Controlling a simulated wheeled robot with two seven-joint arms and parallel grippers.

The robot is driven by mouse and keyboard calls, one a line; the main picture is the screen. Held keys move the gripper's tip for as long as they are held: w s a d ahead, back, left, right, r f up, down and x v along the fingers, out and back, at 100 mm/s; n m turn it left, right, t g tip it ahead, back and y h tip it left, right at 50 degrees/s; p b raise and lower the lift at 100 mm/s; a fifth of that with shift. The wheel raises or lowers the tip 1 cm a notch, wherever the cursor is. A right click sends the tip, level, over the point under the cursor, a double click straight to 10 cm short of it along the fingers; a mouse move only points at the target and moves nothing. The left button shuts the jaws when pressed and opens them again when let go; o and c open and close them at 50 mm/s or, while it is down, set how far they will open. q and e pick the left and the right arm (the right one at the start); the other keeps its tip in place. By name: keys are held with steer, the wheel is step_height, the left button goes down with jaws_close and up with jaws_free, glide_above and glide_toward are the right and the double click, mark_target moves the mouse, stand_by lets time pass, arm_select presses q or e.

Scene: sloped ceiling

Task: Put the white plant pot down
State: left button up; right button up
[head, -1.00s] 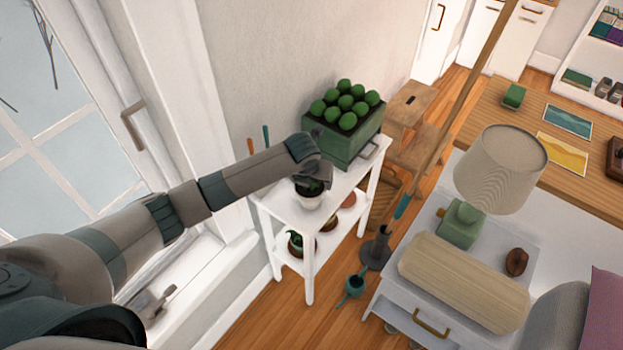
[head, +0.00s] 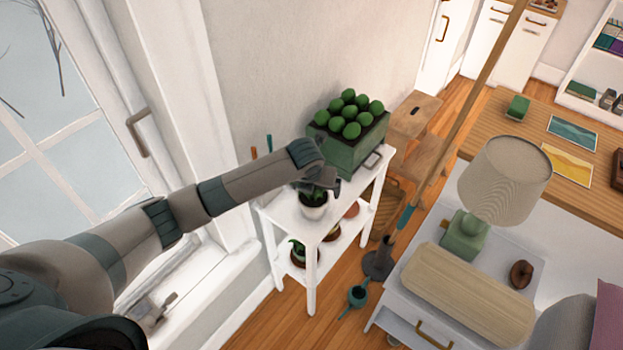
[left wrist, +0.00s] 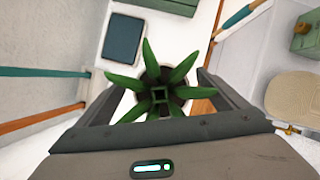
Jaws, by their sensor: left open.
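The white plant pot (head: 314,213) stands upright on the top board of the white plant stand (head: 281,214) in the head view. Its plant (left wrist: 158,94) spreads several pointed green leaves in the left wrist view, where part of the pot's pale rim shows behind them. My left gripper (head: 327,186) is just above the pot, over the leaves. In the left wrist view its two fingers are spread on either side of the plant, and the gripper (left wrist: 158,84) is open. Whether a finger touches a leaf cannot be told. My right gripper is not in view.
A green planter box (head: 350,145) with round green plants stands behind the pot. More small pots (head: 303,253) are on the lower shelf. Two tool handles (head: 268,144) rise at the wall.

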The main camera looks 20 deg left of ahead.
mark_target(311, 205)
arm_select(q)
steer(key=b+v, duration=0.1)
steer(key=v, duration=0.9)
steer(key=shift+b, duration=0.35)
